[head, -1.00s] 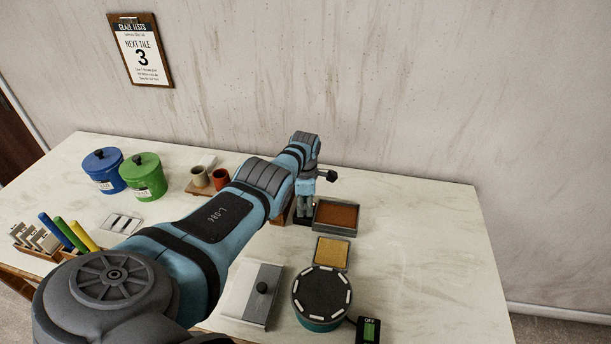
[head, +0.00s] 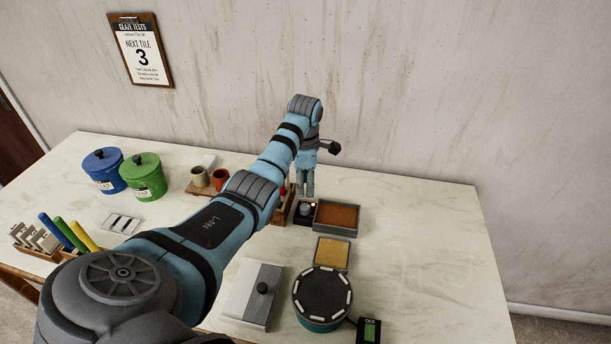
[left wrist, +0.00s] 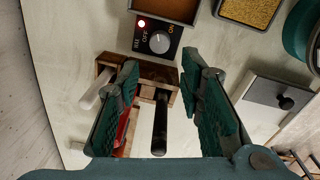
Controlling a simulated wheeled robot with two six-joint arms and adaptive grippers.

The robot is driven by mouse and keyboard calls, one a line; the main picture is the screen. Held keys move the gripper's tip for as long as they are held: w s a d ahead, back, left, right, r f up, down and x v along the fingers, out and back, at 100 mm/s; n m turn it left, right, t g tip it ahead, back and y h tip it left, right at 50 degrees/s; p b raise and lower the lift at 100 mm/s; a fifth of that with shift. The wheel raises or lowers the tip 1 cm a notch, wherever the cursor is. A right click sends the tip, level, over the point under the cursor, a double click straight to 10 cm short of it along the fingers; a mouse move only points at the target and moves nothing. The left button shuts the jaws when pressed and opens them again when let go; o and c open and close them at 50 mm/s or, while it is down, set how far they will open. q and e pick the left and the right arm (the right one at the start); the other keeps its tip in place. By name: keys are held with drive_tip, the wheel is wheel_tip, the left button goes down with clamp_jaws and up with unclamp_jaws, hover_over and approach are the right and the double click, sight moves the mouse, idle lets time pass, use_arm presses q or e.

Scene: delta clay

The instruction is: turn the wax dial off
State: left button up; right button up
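The wax dial is a pale round knob (left wrist: 160,42) on a black panel (left wrist: 171,50) with an OFF mark. A small red light (left wrist: 141,24) glows on the panel. Which mark the knob points at is too small to tell. In the head view the knob (head: 305,208) sits beside the brown-filled wax pan (head: 337,216). My left gripper (head: 304,192) is above and near the dial, pointing down; in the left wrist view its fingers (left wrist: 163,78) are spread, with nothing held between them. My right gripper is not in view.
A wooden rack (left wrist: 144,90) with tool handles is beside the dial panel. A yellow-filled tray (head: 331,252), a round turntable (head: 322,293) with a green switch (head: 369,330), and a lidded box (head: 262,289) stand nearer. The table's right side is clear.

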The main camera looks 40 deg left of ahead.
sight(305, 206)
use_arm(q)
wheel_tip(305, 206, up, 2)
drive_tip(key=shift+d+r, duration=0.1)
drive_tip(key=shift+r, duration=0.05)
drive_tip(key=shift+o, duration=1.4)
drive_tip(key=w+b, duration=0.1)
drive_tip(key=r+m+b, duration=0.1)
drive_tip(key=b, duration=0.1)
drive_tip(key=w+b, duration=0.1)
drive_tip(key=b, duration=0.1)
drive_tip(key=shift+w+a+r+t, duration=0.3)
drive_tip(key=shift+t, duration=0.1)
drive_tip(key=f+m, duration=0.2)
drive_tip(key=f, duration=0.2)
drive_tip(key=s+f+m+b, duration=0.1)
drive_tip(key=f+m, duration=0.1)
drive_tip(key=f, duration=0.3)
drive_tip(key=s+f+m+g+b, duration=0.1)
drive_tip(key=f+m, duration=0.1)
drive_tip(key=f, duration=0.2)
drive_tip(key=shift+f, duration=0.4)
drive_tip(key=shift+r, duration=0.1)
drive_tip(key=shift+c, duration=0.8)
clamp_jaws()
